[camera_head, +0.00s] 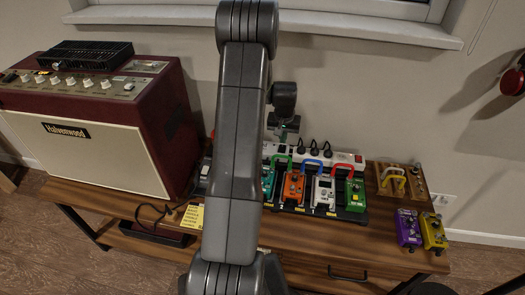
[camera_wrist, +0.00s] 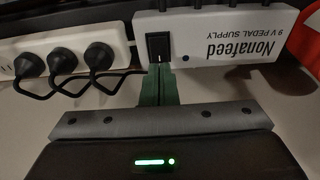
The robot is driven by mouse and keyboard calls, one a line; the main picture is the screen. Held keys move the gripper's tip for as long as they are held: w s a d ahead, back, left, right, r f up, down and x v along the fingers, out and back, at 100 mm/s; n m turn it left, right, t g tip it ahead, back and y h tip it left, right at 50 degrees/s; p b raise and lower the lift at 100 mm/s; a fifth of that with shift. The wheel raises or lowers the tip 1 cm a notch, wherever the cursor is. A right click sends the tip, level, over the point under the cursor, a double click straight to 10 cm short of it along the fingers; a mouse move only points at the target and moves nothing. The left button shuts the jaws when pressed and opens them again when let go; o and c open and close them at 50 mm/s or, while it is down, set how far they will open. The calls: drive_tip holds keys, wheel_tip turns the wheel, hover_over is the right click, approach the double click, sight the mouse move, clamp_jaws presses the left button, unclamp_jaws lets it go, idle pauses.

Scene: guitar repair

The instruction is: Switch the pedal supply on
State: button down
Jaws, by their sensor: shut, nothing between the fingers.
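The pedal supply (camera_wrist: 225,40) is a white box lettered "Nonafeed 9 V PEDAL SUPPLY", upside down in the wrist view. Its black rocker switch (camera_wrist: 158,46) is at the box's left end there. A small dark dot (camera_wrist: 185,58) beside it shows no glow. My gripper (camera_wrist: 159,72) is shut and empty, its green fingertips just below the switch in the picture; I cannot tell whether they touch it. In the head view my gripper (camera_head: 286,133) is low behind the pedals, and my arm hides most of the supply. I cannot tell the switch's position.
A white power strip (camera_wrist: 18,58) with black plugs (camera_wrist: 62,61) and cables is beside the supply. In the head view, several pedals (camera_head: 292,187) stand on a board in front. A red amplifier (camera_head: 85,130) is at left, and purple (camera_head: 408,228) and yellow pedals (camera_head: 433,232) at right.

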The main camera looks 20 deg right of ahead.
drive_tip(key=shift+f+b, duration=0.7)
drive_tip(key=shift+f, duration=0.35)
idle(0.4)
drive_tip(key=shift+r, duration=0.2)
drive_tip(key=shift+r+p, duration=2.1)
drive_tip(key=shift+r, duration=1.35)
drive_tip(key=shift+f, duration=0.15)
wheel_tip(320, 180, down, 7)
drive_tip(key=b, duration=0.4)
